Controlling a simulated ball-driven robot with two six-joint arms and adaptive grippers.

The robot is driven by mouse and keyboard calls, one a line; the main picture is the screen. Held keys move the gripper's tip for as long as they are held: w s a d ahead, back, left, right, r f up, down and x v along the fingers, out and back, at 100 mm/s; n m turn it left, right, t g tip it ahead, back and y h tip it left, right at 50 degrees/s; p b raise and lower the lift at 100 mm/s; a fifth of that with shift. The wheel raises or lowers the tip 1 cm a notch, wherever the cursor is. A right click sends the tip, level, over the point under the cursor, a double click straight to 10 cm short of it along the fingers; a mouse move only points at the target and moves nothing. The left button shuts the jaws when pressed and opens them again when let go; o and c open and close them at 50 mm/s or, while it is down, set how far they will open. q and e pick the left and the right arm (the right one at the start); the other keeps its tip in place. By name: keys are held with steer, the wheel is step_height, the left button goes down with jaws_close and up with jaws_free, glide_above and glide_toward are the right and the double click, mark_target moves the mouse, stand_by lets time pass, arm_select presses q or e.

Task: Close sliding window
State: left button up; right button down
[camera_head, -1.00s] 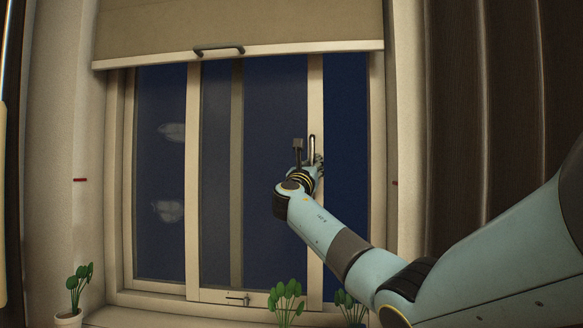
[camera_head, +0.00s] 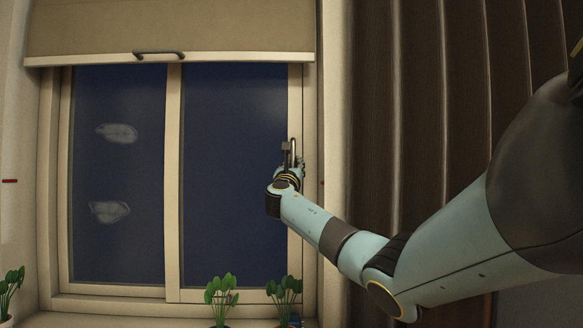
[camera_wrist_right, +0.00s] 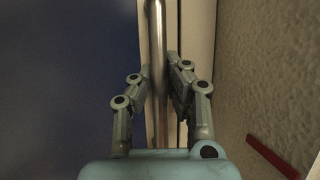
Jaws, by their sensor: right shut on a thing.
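The sliding window (camera_head: 235,150) has a movable pane whose right stile (camera_head: 295,100) is now against the right side of the frame, with no dark gap visible there in the head view. My right gripper (camera_head: 294,165) is at the vertical metal handle on that stile. In the right wrist view the handle (camera_wrist_right: 157,50) runs between the two fingers of the gripper (camera_wrist_right: 158,95), which is shut on it. The fixed pane (camera_head: 118,170) with two pale cloud shapes behind it is on the left. My left gripper is not in view.
A roller blind (camera_head: 170,28) with a dark pull handle hangs across the top. Potted plants (camera_head: 221,295) stand on the sill (camera_head: 120,312) below the pane, and another plant (camera_head: 11,285) is at far left. Dark curtain folds (camera_head: 420,120) are on the right.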

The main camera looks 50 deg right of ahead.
mark_target(297, 129)
steer(key=c, duration=1.8)
jaws_free()
steer(key=shift+f, duration=0.2)
steer(key=o, duration=0.5)
steer(key=shift+s+d+r, duration=0.1)
steer(key=shift+s+d, duration=0.05)
steer(key=shift+s, duration=0.2)
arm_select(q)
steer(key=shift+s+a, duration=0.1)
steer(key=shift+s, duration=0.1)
arm_select(e)
steer(key=shift+w, duration=0.1)
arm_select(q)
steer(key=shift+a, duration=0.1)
arm_select(e)
steer(key=shift+w+r, duration=0.1)
steer(key=shift+r, duration=0.15)
step_height(297, 129, up, 10)
steer(key=shift+f, duration=0.25)
